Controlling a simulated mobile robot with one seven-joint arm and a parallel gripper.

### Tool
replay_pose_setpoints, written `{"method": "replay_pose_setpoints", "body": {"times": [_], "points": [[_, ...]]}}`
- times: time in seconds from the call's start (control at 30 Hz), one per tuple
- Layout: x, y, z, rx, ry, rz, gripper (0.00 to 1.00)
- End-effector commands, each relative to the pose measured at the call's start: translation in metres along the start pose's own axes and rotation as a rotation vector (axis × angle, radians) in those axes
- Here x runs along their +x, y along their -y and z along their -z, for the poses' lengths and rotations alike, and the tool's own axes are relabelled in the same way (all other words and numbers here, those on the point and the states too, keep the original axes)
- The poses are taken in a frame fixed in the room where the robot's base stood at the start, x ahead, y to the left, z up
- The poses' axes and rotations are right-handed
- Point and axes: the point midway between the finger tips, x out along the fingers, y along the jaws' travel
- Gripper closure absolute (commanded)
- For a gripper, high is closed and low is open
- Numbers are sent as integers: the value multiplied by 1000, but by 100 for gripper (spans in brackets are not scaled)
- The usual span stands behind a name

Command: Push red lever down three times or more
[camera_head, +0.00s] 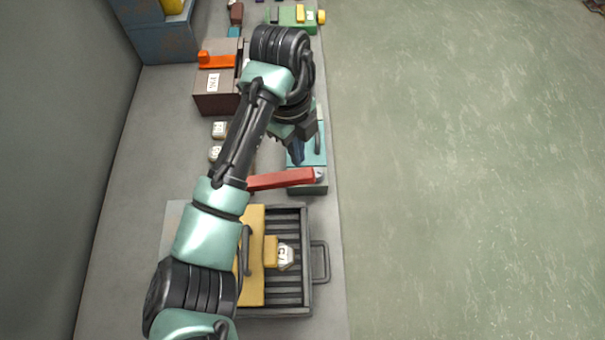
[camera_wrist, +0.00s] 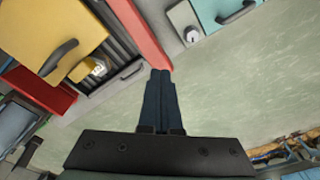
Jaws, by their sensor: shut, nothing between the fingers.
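In the wrist view the red lever (camera_wrist: 138,32) runs from the top down to near my fingertips. My gripper (camera_head: 298,158) is shut and empty, pointing down just beyond the lever's right part. In the wrist view my gripper (camera_wrist: 160,72) has both dark fingers together, their tips close to the lever's end. I cannot tell whether they touch it.
A slatted tray (camera_head: 290,212) with a yellow panel (camera_head: 252,290) and a white marked piece (camera_head: 286,257) stands nearer. A brown box (camera_head: 216,103) with an orange handle (camera_head: 217,61) stands further back left. Open green floor (camera_head: 460,170) lies right of the bench.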

Motion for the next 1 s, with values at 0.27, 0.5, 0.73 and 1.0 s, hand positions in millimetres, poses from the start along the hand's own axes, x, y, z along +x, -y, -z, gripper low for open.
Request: {"method": "replay_pose_setpoints", "body": {"times": [0.27,0.5,0.73,1.0], "points": [[34,0,0,-1,0,1,100],[34,0,0,-1,0,1,100],[38,0,0,-1,0,0,100],[68,-1,-3,-2,-1,-2,100]]}}
